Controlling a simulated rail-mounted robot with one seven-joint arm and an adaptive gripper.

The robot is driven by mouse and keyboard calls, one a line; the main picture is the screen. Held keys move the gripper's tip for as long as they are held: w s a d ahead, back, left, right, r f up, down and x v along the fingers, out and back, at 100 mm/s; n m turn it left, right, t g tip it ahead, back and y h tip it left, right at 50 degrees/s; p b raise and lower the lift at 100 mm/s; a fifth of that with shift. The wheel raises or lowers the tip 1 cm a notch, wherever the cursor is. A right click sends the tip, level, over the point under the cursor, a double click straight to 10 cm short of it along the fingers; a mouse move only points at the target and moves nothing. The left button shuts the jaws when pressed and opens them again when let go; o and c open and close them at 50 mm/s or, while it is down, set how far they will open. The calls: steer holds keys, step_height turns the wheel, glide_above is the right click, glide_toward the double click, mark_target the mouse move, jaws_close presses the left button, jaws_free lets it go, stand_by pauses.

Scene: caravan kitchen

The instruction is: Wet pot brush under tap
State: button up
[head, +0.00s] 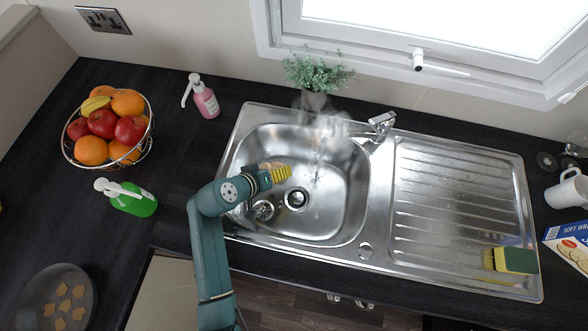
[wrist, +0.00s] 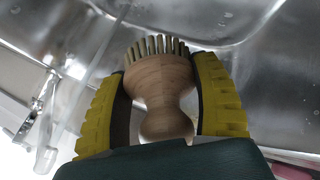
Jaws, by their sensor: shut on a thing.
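My gripper (head: 282,173), with yellow ribbed finger pads, is over the left part of the steel sink basin (head: 340,228). In the wrist view my gripper (wrist: 165,100) is shut on the wooden pot brush (wrist: 162,85), one finger on each side of its waisted body. Its pale bristles point away from the palm. In the head view the brush is mostly hidden by the gripper. The chrome tap (head: 381,122) stands at the basin's back right corner. A clear water stream (wrist: 85,85) shows in the wrist view, to the left of the brush and apart from it.
A leafy plant (head: 314,78) stands behind the basin. A pink soap bottle (head: 206,101), a fruit basket (head: 108,128) and a green bottle (head: 132,201) are on the left counter. A sponge (head: 516,260) lies on the ribbed drainboard (head: 450,205), which is otherwise largely clear.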

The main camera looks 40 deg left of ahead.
steer(key=shift+a, duration=0.1)
steer(key=shift+w+d+f, duration=0.1)
steer(key=shift+w+d, duration=0.05)
steer(key=shift+d, duration=0.1)
steer(key=w+d+b, duration=0.2)
steer(key=w+d, duration=0.5)
steer(key=w, duration=0.2)
steer(key=shift+w, duration=0.1)
stand_by(1.4)
steer(key=s+d+r+p, duration=0.2)
steer(key=s+d+p, duration=0.1)
steer(key=s+p, duration=0.4)
steer(key=shift+s+d, duration=0.4)
steer(key=shift+s, duration=0.7)
